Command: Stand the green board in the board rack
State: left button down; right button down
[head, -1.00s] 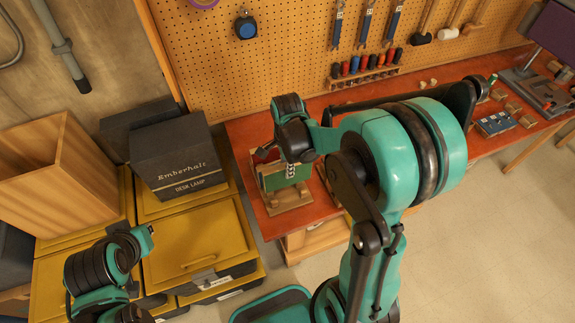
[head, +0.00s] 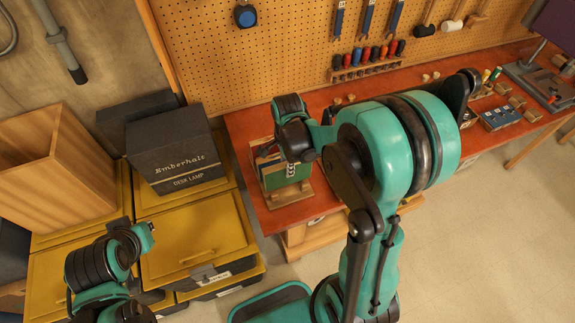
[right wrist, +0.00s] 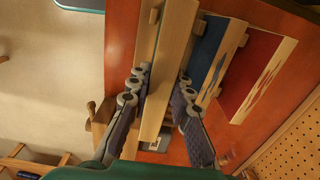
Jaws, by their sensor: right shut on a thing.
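The green board (head: 288,177) shows in the head view at the left end of the red bench, at the board rack (head: 296,194), a wooden stand. My right gripper (head: 291,167) is over it, pointing down, shut on the board. In the right wrist view the fingers of my right gripper (right wrist: 162,78) stand on both sides of the board's pale wooden edge (right wrist: 168,70). A blue board (right wrist: 207,50) and a red board (right wrist: 255,72) stand beside it. I cannot tell whether the green board's lower edge is seated. My left gripper's fingers do not show.
A pegboard with tools rises behind the bench (head: 262,215). A dark desk lamp box (head: 175,150) and yellow crates (head: 200,240) stand left of the bench. The floor in front is clear.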

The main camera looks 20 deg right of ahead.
jog(key=shift+f+b, duration=1.35)
jog(key=shift+f, duration=0.15)
jog(key=shift+f+b, duration=1.25)
jog(key=shift+f, duration=0.15)
jog(key=c, duration=1.3)
grip_release()
jog(key=shift+r, duration=0.1)
